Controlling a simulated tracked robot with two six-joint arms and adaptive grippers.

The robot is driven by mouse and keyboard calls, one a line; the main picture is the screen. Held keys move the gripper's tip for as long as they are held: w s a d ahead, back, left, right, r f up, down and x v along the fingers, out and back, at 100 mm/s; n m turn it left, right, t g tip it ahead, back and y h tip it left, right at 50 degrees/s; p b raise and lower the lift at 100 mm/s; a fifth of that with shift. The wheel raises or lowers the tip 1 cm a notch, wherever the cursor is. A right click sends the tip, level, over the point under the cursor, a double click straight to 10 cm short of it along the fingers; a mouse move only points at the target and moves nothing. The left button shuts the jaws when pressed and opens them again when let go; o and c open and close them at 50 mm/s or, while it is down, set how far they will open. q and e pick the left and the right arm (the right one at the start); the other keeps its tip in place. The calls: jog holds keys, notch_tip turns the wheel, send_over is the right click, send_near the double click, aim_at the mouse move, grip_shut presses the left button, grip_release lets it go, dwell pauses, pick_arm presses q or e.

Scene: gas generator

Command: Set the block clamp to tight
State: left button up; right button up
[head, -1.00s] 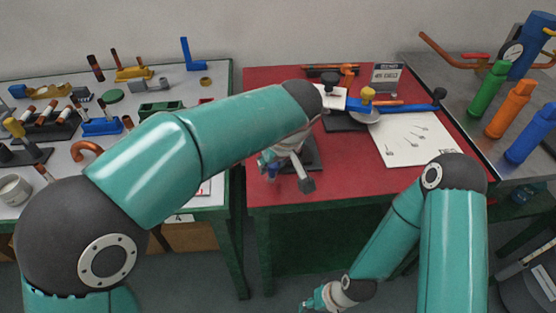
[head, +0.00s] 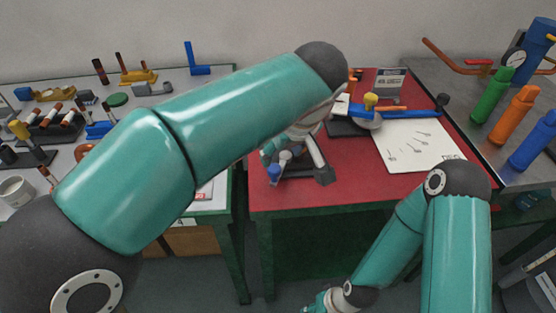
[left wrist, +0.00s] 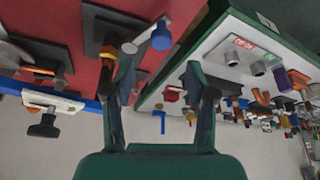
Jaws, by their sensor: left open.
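My right gripper (head: 320,302) is low at the bottom edge, away from the fixture.
A crowded table (head: 215,120) is on the left. Green, orange and blue cylinders (head: 518,112) stand on the right bench.

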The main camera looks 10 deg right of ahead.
pick_arm(q)
jog(key=v, duration=0.4)
dwell(0.5)
